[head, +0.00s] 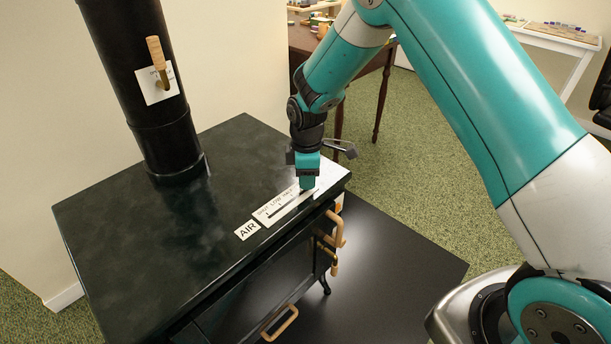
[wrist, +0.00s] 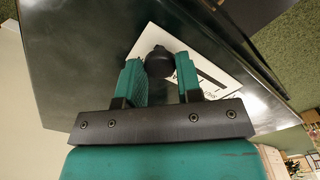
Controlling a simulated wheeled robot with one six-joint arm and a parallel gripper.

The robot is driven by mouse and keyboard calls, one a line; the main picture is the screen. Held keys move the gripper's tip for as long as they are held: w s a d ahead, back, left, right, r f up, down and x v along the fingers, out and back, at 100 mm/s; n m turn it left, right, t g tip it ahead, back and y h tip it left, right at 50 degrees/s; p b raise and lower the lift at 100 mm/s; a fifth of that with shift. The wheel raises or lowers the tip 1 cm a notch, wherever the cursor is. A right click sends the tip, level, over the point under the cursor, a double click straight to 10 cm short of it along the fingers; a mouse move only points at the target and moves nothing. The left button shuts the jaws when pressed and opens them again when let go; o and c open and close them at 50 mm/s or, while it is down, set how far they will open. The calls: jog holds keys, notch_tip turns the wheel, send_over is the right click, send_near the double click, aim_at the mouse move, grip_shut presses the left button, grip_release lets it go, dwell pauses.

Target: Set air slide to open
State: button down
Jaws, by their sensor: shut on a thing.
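The air slide is a white plate (head: 273,211) with a dark slot and printed position words, set on the front right of the dark green stove top (head: 130,236). A separate "AIR" label (head: 247,230) sits at its left end. My gripper (head: 307,187) points down at the right part of the plate and hides that part. In the wrist view, a round black knob (wrist: 159,62) is between my two green fingertips, over the white plate (wrist: 205,72). My gripper is shut on this knob. The exact mark under the knob is hidden.
A black flue pipe (head: 140,85) with a wooden-handled damper (head: 157,55) rises at the stove's back. Wooden handles (head: 281,322) stick out from the stove front. A black floor plate (head: 385,255) lies before it. A wooden table (head: 375,62) stands behind my arm.

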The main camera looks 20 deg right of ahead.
jog(key=c, duration=0.8)
grip_release()
jog(key=shift+w+d, duration=0.1)
jog(key=shift+d, duration=0.15)
jog(key=shift+a+r, duration=0.1)
jog(key=shift+r, duration=0.45)
notch_tip(320, 180, up, 16)
jog(key=shift+r+p, duration=0.25)
jog(key=shift+p, duration=0.35)
